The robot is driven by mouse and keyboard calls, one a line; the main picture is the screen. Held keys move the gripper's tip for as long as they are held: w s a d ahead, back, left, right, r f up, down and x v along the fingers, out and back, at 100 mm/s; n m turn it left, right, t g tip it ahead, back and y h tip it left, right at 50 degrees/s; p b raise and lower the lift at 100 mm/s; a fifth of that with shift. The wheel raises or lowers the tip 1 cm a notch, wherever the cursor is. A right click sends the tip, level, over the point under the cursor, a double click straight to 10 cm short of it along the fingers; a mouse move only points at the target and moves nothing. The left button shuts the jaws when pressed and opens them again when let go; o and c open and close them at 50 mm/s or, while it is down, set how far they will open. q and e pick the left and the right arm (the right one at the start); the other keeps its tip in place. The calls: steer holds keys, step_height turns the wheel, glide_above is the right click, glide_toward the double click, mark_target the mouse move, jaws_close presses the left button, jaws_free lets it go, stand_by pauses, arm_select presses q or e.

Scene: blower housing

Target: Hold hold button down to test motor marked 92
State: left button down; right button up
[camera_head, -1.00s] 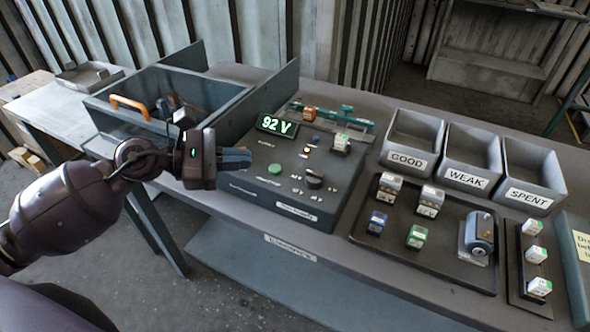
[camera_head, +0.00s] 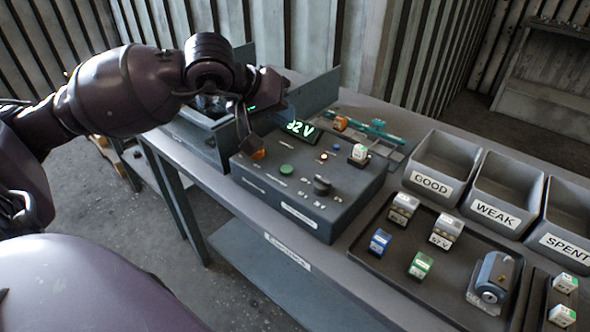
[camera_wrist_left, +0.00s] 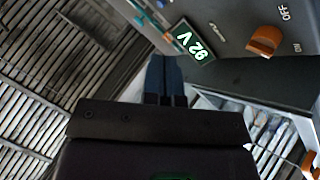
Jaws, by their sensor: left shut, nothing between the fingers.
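The tester box (camera_head: 300,195) stands on the bench, and its green display (camera_head: 300,129) reads 92 V; the wrist view shows the same display (camera_wrist_left: 194,42). A round green button (camera_head: 286,170), a dark knob (camera_head: 322,185) and an orange switch (camera_head: 258,154) are on its top. The switch is beside an OFF label in the wrist view (camera_wrist_left: 264,40). My left gripper (camera_head: 287,115) is shut and empty, above the tester's back left by the display. Its fingertips (camera_wrist_left: 166,62) appear apart from the panel. My right gripper is out of view.
Bins marked GOOD (camera_head: 431,184), WEAK (camera_head: 494,212) and SPENT (camera_head: 566,242) stand at right. A dark tray (camera_head: 385,268) before them holds several small blocks and a grey motor-like part (camera_head: 495,278). An upright panel (camera_head: 325,92) stands behind the tester.

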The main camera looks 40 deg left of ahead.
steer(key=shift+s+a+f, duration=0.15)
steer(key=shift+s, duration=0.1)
arm_select(q)
steer(key=b, duration=0.2)
glide_above(284, 167)
step_height(284, 167, down, 7)
steer(key=shift+f, duration=0.1)
steer(key=shift+f+b, duration=0.55)
steer(key=shift+f, duration=0.3)
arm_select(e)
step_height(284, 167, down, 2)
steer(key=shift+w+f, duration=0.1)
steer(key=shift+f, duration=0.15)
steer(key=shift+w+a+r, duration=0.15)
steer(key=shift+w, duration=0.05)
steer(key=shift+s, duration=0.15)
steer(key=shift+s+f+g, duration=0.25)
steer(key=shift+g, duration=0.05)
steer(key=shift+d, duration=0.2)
